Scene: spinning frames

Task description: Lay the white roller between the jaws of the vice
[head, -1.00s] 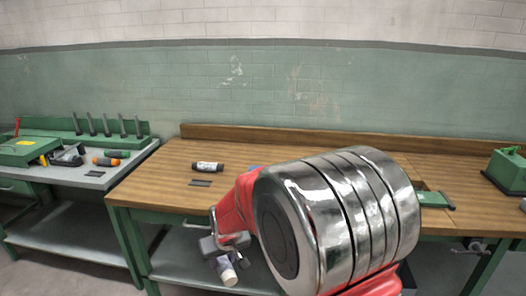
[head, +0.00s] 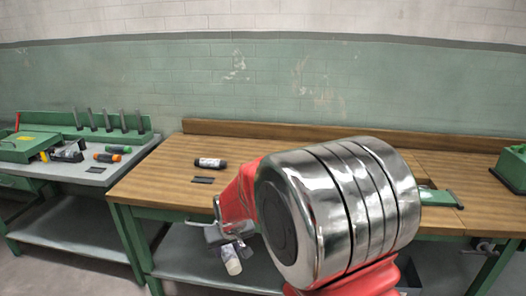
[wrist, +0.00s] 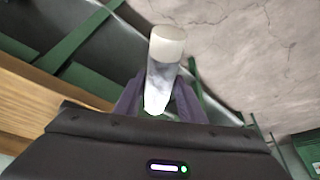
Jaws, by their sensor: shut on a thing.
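My gripper (head: 231,251) is shut on the white roller (head: 232,262); it hangs in front of the wooden bench, below the level of its top. In the wrist view the roller (wrist: 161,75) points out between the two purple fingers (wrist: 158,100), its wide white end outward. A green metal fixture (head: 440,197), which looks like the vice, is set in the bench top at the right. A screw handle (head: 485,247) shows on the bench front below it. My arm hides part of the fixture, and I cannot make out the jaw gap.
The wooden bench (head: 150,180) holds a black-ended cylinder (head: 210,163) and a dark flat plate (head: 202,180). A green machine (head: 512,166) stands at the far right. A grey side bench (head: 95,173) at left carries tools and several upright rods. The bench's lower shelf lies near the gripper.

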